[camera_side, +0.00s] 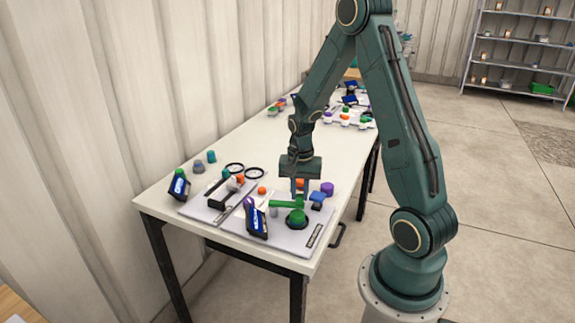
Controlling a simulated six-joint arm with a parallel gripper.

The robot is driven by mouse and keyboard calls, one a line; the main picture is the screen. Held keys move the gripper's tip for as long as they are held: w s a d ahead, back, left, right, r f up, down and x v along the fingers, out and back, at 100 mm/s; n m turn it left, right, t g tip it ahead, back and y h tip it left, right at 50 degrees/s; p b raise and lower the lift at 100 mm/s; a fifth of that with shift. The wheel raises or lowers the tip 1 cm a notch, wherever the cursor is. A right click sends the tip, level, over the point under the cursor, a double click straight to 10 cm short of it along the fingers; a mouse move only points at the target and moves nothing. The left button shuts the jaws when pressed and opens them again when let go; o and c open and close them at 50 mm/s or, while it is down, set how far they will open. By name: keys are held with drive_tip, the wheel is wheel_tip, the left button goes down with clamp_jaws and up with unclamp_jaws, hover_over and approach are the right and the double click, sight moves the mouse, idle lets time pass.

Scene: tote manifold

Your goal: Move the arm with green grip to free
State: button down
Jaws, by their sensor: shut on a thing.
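A green lever arm (284,204) extends across a light grey board (262,238) at the near end of the table. Its green grip (299,202) stands at the right end, below my gripper. A green round knob (297,217) on a dark round base sits just in front. My gripper (300,194) points down and is shut on the green grip; the fingers partly hide the contact. The "free" mark cannot be read at this size.
A blue-screened device (256,218) stands left of the lever. A blue block (317,197) and a purple cylinder (327,188) are close on the right. A second board (203,209) with a dark clamp-like part lies left.

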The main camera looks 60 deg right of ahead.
drive_tip(key=d+n, duration=0.1)
drive_tip(key=n, duration=0.1)
drive_tip(key=shift+w+d+n, duration=0.35)
drive_tip(key=shift+n, duration=0.05)
drive_tip(key=d+n, duration=0.1)
drive_tip(key=w+n, duration=0.1)
drive_tip(key=n, duration=0.1)
drive_tip(key=shift+w+d+n, duration=0.3)
drive_tip(key=shift+d, duration=0.1)
drive_tip(key=w+n, duration=0.1)
drive_tip(key=w+d+n, duration=0.1)
drive_tip(key=n, duration=0.1)
drive_tip(key=shift+d, duration=0.1)
drive_tip(key=shift+w+d+n, duration=0.1)
drive_tip(key=shift+w+n, duration=0.3)
drive_tip(key=shift+n, duration=0.35)
drive_tip(key=shift+w+d+n, duration=0.1)
drive_tip(key=shift+w+n, duration=0.25)
drive_tip(key=shift+n, duration=0.4)
drive_tip(key=shift+w, duration=0.1)
drive_tip(key=c, duration=1.3)
unclamp_jaws()
drive_tip(key=shift+r, duration=0.1)
wheel_tip(320, 180, up, 14)
drive_tip(key=shift+f, duration=0.15)
